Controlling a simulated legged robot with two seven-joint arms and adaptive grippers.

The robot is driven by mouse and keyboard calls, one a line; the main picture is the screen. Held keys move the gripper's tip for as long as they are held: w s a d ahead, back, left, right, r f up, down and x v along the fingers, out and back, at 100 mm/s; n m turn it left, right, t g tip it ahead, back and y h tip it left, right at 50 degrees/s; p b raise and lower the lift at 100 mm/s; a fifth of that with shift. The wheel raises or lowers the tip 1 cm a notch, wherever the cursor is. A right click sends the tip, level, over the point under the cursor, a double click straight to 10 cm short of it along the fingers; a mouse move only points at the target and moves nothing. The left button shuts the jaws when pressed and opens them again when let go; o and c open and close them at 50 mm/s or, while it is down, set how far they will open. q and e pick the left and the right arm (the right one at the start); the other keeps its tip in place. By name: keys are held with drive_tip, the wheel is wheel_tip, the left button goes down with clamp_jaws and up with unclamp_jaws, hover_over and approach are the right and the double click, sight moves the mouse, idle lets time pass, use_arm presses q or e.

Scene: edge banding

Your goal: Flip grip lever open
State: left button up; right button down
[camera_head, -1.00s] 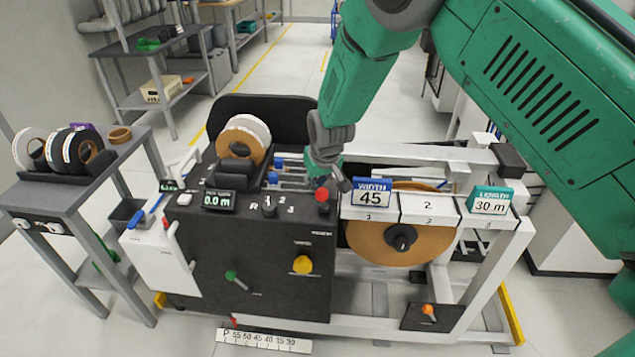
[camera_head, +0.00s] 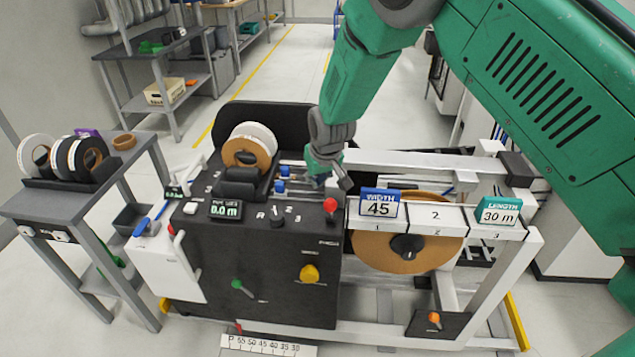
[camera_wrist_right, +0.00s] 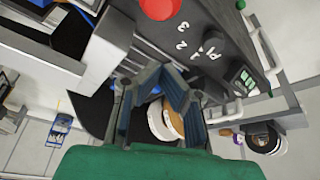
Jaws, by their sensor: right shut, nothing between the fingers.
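The black edge banding machine (camera_head: 265,255) stands in the middle of the head view. My right gripper (camera_head: 328,178) is above its top, at the back right, just behind the red knob (camera_head: 330,205). Blue-tipped clamps (camera_head: 283,178) on metal rods lie just left of the gripper. In the right wrist view the gripper (camera_wrist_right: 162,78) is shut with nothing between its fingers, and the red knob (camera_wrist_right: 160,8) is at the top. I cannot tell which part is the grip lever; the gripper and arm hide some of the machine top. My left gripper is not in view.
A tape roll (camera_head: 250,145) sits on the machine's top left. A grey side table (camera_head: 60,205) with rolls is at left. A green-knobbed lever (camera_head: 238,285) is on the front panel.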

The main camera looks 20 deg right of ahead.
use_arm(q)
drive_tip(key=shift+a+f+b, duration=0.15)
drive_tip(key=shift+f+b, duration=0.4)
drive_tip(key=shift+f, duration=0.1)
use_arm(e)
drive_tip(key=s+a+r, duration=0.3)
drive_tip(key=s+r, duration=0.2)
drive_tip(key=s, duration=0.2)
drive_tip(key=shift+s+r, duration=0.25)
